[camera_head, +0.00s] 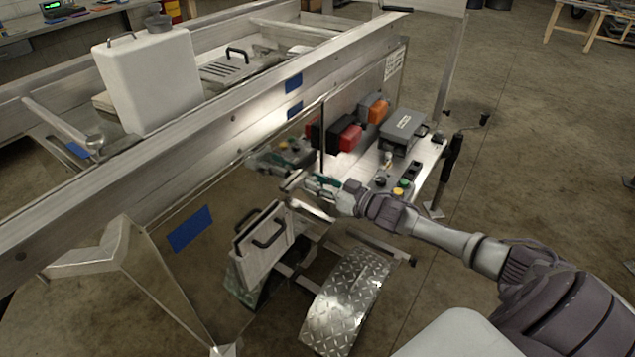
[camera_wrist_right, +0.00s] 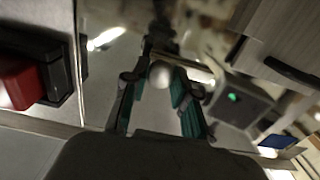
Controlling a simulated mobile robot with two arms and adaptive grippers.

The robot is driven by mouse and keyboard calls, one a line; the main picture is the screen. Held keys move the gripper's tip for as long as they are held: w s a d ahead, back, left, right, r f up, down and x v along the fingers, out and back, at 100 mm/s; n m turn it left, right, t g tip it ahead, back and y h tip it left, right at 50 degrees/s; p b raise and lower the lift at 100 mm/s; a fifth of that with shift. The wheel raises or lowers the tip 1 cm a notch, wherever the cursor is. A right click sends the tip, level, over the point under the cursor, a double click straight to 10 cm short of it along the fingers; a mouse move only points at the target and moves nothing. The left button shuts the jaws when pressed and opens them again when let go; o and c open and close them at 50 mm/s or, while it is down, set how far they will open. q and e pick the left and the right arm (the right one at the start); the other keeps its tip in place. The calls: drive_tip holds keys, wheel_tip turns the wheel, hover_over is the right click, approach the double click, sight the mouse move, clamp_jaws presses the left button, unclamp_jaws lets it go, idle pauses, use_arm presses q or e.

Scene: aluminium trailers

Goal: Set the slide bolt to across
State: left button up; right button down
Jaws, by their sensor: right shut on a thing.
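My right gripper (camera_head: 308,184) reaches in from the right to the trailer's shiny side panel. In the right wrist view its two green-lined fingers (camera_wrist_right: 158,105) are closed around the pale round knob of the slide bolt (camera_wrist_right: 160,74). A pale metal rod (camera_wrist_right: 190,74) runs rightward from behind the knob. In the head view the bolt is mostly hidden by the gripper, and I cannot tell its exact position there. My left gripper is not in view.
The trailer's side panel mirrors the gripper. Red and black lamp boxes (camera_head: 346,136), an orange one (camera_head: 376,109) and a grey case (camera_head: 404,133) stand just behind. A tread-plate fender (camera_head: 345,300) is below; a white canister (camera_head: 150,80) stands at upper left. Floor at right is open.

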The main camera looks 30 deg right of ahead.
sight(290, 192)
drive_tip(key=a+p, duration=0.1)
drive_tip(key=a, duration=0.1)
drive_tip(key=s+a+p, duration=0.1)
drive_tip(key=a, duration=0.1)
drive_tip(key=s+a+p, duration=0.1)
drive_tip(key=a+p, duration=0.1)
drive_tip(key=shift+s+r, duration=0.15)
drive_tip(key=shift+s, duration=0.05)
drive_tip(key=shift+f, duration=0.2)
drive_tip(key=c, duration=0.9)
unclamp_jaws()
drive_tip(key=shift+s+a+r, duration=0.1)
